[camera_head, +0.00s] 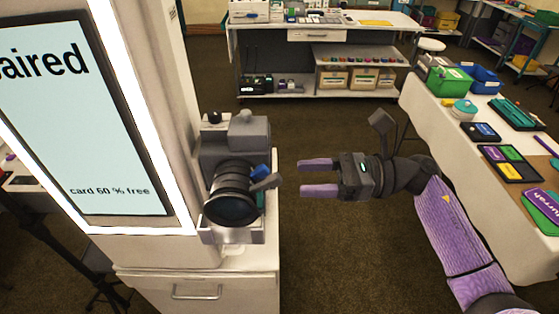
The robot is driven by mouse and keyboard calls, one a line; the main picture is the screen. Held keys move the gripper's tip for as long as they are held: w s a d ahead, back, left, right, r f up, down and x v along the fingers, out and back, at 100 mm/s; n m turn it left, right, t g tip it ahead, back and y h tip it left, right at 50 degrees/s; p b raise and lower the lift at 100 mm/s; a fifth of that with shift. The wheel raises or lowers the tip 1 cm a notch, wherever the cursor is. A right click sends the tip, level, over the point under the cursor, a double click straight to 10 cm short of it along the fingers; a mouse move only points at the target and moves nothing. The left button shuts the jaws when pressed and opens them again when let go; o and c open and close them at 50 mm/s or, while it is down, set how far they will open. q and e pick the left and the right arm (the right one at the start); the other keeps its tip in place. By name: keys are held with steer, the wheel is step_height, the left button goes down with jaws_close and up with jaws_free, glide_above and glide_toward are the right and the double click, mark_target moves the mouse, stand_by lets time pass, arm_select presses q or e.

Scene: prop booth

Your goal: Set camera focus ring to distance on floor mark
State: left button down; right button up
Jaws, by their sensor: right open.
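A grey camera (246,132) with a dark round lens (232,206) is mounted on the right side of the white booth, lens towards me. A blue tab (260,171) and a grey lever (267,182) stick out at the right of the lens, probably on its ring. My right gripper (302,179) is open and empty, to the right of the lens and apart from it, its purple-tipped fingers pointing left. Ring markings are too small to read. No floor mark can be made out on the brown floor. My left gripper does not show.
The booth screen (90,110) reads "aired" and "card 60 % free". A white drawer cabinet (205,284) stands below the camera. A table (424,115) with signs and bins is at the right, a shelved bench (276,39) at the back. Floor (330,125) between them is clear.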

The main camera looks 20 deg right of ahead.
mark_target(280, 177)
steer(key=shift+p+x, duration=0.6)
steer(key=shift+x, duration=1.8)
steer(key=shift+w, duration=0.2)
jaws_close()
